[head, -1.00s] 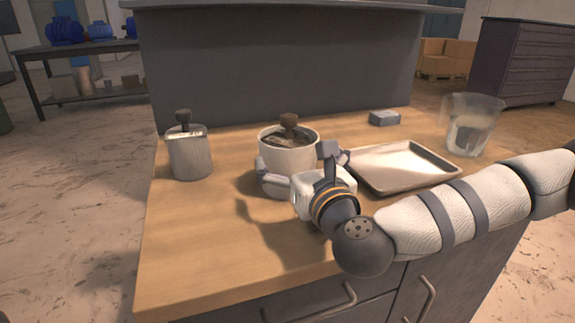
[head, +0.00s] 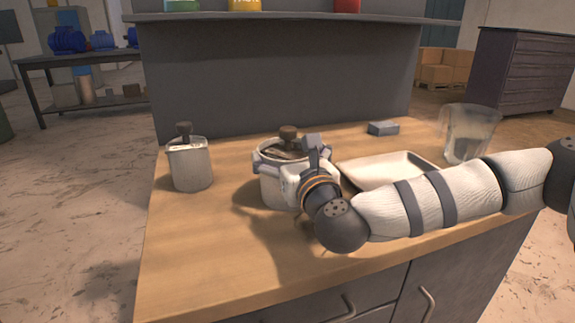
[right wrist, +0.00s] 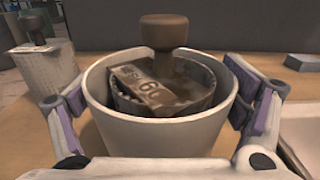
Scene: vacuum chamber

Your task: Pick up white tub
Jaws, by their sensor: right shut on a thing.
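The white tub (head: 272,188) stands upright near the middle of the wooden table. A brown-knobbed item with a grey piece marked "60" sits inside it, seen best in the right wrist view, where the tub (right wrist: 155,130) fills the middle. My right gripper (head: 290,157) reaches in from the right, its two fingers on opposite sides of the tub near the rim, shut on it. The gripper body hides part of the tub's near side. I cannot tell whether the tub's base is clear of the table. My left gripper is not in view.
A grey square container (head: 190,166) with a dark knob stands to the left. A shallow pale tray (head: 392,168) lies close on the right, partly behind my arm. A clear jug (head: 468,133) and a small grey block (head: 383,128) are farther right. The front left tabletop is clear.

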